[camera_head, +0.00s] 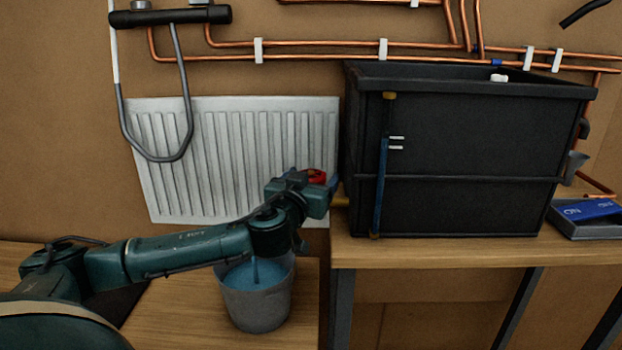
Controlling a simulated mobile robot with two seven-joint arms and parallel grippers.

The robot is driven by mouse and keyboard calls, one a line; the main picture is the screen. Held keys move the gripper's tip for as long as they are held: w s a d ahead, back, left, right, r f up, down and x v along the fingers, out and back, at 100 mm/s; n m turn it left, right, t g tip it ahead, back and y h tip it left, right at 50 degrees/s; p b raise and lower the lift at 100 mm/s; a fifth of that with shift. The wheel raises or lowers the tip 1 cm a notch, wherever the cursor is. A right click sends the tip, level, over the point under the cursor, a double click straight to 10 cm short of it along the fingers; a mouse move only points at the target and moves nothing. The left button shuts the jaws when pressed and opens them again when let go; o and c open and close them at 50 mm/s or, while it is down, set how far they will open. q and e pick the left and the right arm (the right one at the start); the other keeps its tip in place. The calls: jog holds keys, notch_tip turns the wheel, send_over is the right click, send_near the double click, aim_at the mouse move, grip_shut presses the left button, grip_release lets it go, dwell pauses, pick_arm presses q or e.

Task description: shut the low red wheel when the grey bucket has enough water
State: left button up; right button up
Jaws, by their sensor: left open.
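The low red wheel (316,176) shows beside the lower left of the black tank, partly hidden by my left gripper. My left gripper (325,183) is open at the wheel; whether its fingers touch it I cannot tell. The grey bucket (257,310) stands on the low wooden surface below my left arm. Blue water (238,276) lies in it not far below the rim, and a thin blue stream falls into it. My forearm hides part of the bucket's back rim and the outlet above. My right gripper is not in view.
The black tank (470,205) stands on a wooden bench (450,252), with a blue level tube (381,185) on its front. A white radiator (180,185) hangs behind my arm. Copper pipes (320,57) cross the wall.

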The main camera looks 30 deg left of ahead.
pick_arm(q)
jog(key=c, duration=1)
jog(key=shift+o, duration=0.2)
jog(key=shift+f+h+b, duration=0.1)
jog(key=shift+h+b, duration=0.2)
